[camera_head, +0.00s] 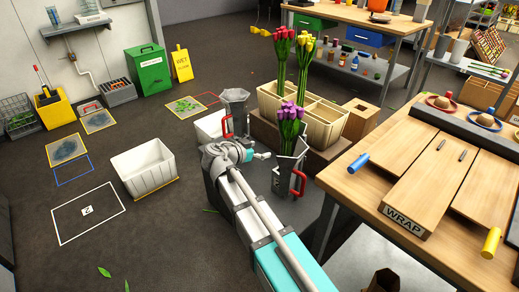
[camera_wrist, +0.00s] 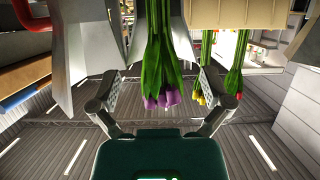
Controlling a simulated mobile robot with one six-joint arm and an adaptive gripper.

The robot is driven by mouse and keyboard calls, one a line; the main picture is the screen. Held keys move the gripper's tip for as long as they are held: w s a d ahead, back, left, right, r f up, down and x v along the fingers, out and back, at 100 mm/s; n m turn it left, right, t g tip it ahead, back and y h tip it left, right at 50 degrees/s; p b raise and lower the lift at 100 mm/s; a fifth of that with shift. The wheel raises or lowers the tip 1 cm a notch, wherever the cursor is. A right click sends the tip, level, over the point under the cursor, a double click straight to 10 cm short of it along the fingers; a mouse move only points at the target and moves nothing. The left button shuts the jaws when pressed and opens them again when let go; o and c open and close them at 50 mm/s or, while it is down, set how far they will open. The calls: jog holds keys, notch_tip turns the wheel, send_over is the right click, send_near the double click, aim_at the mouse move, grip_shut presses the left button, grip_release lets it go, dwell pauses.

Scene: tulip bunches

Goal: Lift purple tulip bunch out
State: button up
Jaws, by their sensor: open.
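The purple tulip bunch (camera_head: 290,117) stands upright in a flared grey metal bucket (camera_head: 284,178) with a red handle. My gripper (camera_head: 262,154) is beside the bunch, at about the height of the bucket's rim. In the wrist view, which is upside down, the purple heads (camera_wrist: 162,100) and green stems (camera_wrist: 157,55) lie between the two spread fingers of my gripper (camera_wrist: 158,88). Gaps show on both sides, so the fingers appear not to touch the stems. The lower stems are hidden inside the bucket.
Another metal bucket (camera_head: 234,104) is behind my arm. The WRAP table (camera_head: 350,186) is at right. A white bin (camera_head: 143,169) stands left, with open floor around.

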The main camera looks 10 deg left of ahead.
aim_at(284, 144)
jog(key=b+x, duration=0.4)
jog(key=x, duration=0.9)
jog(key=shift+w+d+f, duration=0.1)
jog(key=shift+w+d, duration=0.1)
jog(key=shift+d, duration=0.1)
jog(key=c, duration=0.8)
jog(key=shift+d, duration=0.1)
jog(key=c, duration=0.4)
grip_shut()
